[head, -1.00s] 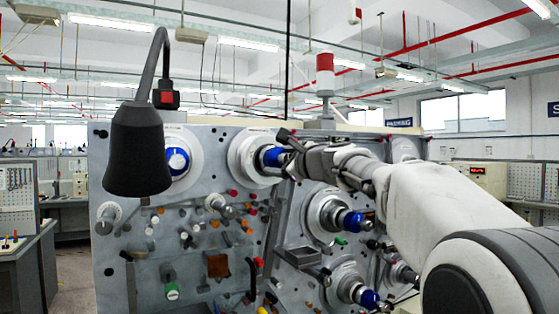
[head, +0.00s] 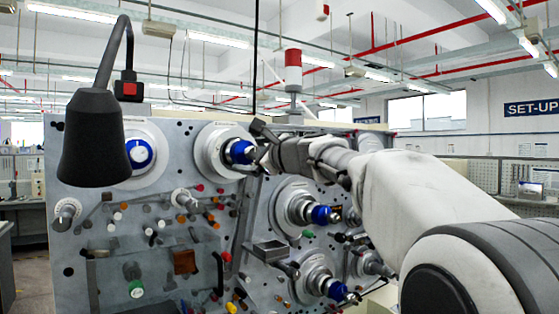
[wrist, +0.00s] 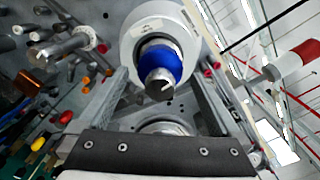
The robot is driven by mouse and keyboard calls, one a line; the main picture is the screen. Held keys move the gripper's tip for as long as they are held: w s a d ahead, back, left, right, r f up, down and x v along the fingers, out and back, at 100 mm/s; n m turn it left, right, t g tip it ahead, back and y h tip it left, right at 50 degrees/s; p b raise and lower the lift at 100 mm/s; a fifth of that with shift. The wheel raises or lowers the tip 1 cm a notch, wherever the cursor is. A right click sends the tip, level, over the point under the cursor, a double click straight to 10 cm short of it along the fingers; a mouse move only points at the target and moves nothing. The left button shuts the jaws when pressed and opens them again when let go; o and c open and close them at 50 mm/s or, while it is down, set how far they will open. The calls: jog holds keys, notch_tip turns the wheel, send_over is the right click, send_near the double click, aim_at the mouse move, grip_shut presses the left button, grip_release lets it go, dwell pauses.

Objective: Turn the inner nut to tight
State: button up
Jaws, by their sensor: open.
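The top middle spindle on the grey panel has a pale round flange (head: 212,150) with a blue nut (head: 238,151) at its centre. In the wrist view the blue nut (wrist: 160,58) sits around the shaft, with a silver ring and dark shaft end (wrist: 159,84) in front of it. Which part is the inner nut I cannot tell for sure. My gripper (head: 262,150) is just right of this spindle in the head view. In the wrist view its fingers are apart on either side of the spindle end (wrist: 165,88), and nothing is gripped.
Other spindles with blue nuts are at upper left (head: 140,153), middle right (head: 322,214) and lower right (head: 337,290). A black lamp (head: 94,140) hangs before the panel's left side. Several coloured knobs and pegs stick out below. A red-white beacon (head: 293,70) stands on top.

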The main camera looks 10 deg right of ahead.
jog(key=b+v, duration=0.3)
jog(key=v, duration=1.1)
jog(key=shift+s, duration=0.2)
jog(key=shift+d, duration=0.1)
